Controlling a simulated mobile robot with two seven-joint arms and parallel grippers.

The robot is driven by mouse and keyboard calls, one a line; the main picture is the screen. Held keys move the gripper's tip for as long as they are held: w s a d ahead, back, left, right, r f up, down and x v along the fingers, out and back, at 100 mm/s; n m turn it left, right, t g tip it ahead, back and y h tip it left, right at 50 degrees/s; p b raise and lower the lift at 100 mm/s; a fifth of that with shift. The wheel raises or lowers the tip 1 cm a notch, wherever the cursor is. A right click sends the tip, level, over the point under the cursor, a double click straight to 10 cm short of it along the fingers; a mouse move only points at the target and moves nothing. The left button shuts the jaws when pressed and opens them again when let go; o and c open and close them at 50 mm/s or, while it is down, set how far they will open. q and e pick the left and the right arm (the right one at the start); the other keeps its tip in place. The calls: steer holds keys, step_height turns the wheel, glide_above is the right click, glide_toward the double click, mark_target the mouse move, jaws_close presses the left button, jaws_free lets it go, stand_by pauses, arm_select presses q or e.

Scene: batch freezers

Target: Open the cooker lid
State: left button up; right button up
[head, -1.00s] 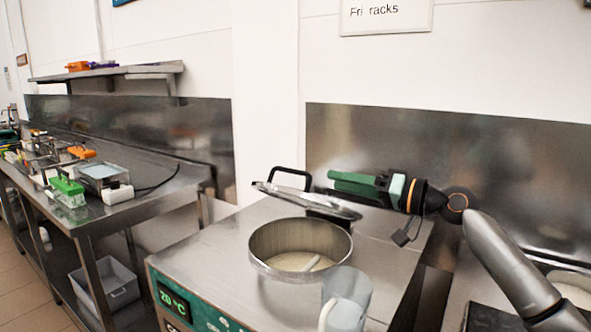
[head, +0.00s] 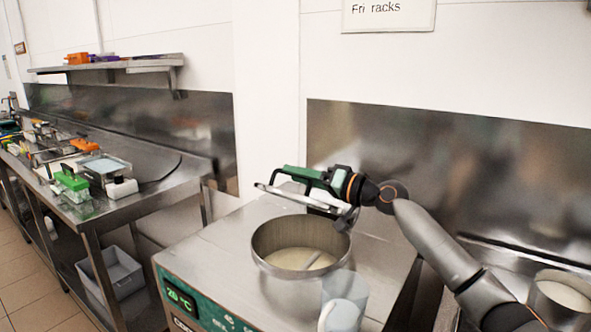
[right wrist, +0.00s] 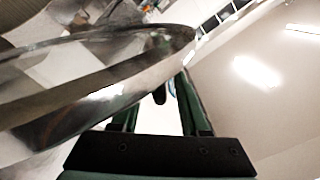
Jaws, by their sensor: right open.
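The cooker pot (head: 268,243) is open on the counter, with pale liquid and a light stirring rod inside. Its metal lid (head: 272,191) stands raised and tilted above the pot's back rim. My right gripper (head: 292,172) is at the upper side of the lid, its green fingers pointing left and overlapping the black handle, which is mostly hidden in the head view. In the right wrist view the lid (right wrist: 95,100) fills the left, and the open green fingers (right wrist: 158,85) have a small dark piece between them, perhaps part of the handle. My left gripper is out of view.
A clear jug (head: 345,300) stands in front of the pot. The cooker's front panel (head: 205,312) has a green display. A second pot (head: 562,296) is at the right. A steel bench (head: 140,185) with lab items is at the left.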

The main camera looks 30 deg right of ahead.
steer(key=shift+w+a, duration=0.2)
steer(key=shift+w, duration=0.25)
jaws_close()
stand_by(1.2)
